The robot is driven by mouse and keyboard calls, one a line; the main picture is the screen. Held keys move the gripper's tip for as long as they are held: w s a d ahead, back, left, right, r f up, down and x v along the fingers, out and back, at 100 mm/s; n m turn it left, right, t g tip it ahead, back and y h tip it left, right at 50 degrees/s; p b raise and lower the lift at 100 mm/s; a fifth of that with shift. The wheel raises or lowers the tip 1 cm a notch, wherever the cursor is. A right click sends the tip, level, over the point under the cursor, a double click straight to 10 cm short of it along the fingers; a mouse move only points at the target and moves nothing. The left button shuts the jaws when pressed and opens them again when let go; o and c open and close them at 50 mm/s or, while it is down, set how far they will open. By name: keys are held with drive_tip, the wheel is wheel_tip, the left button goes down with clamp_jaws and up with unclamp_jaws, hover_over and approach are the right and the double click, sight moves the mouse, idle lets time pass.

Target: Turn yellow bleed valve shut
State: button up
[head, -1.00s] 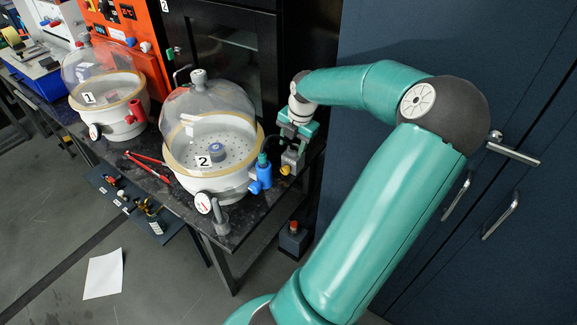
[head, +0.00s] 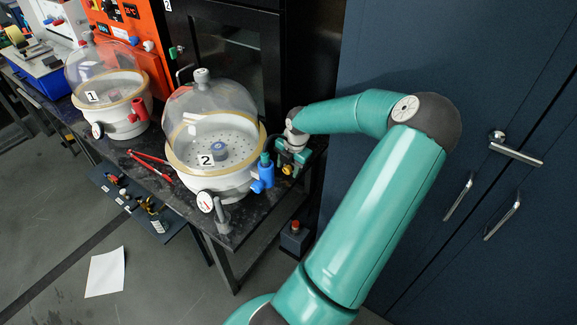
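The yellow bleed valve (head: 288,169) shows as a small yellow knob at the right end of the black bench, right of desiccator 2. My gripper (head: 289,163) is at the valve, pointing down from the end of my teal arm. Its fingers are small and partly merge with the valve and the fitting around it. I cannot tell whether they are apart or closed on the knob.
Desiccator 2 (head: 226,181) with a clear dome stands just left of my gripper, with a blue fitting (head: 262,174) between them. Desiccator 1 (head: 125,117) is farther left. Red tongs (head: 150,158) lie on the bench (head: 132,171). A dark blue cabinet (head: 420,60) stands at the right.

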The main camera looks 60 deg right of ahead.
drive_tip(key=c, duration=0.8)
drive_tip(key=shift+w+g+y, duration=0.15)
drive_tip(key=shift+w+g, duration=0.05)
drive_tip(key=shift+g, duration=0.65)
drive_tip(key=shift+w+g+y, duration=0.15)
drive_tip(key=shift+g, duration=0.7)
drive_tip(key=shift+c, duration=0.2)
drive_tip(key=shift+d+g, duration=0.1)
drive_tip(key=shift+g, duration=0.4)
drive_tip(key=o, duration=1)
drive_tip(key=shift+c, duration=0.2)
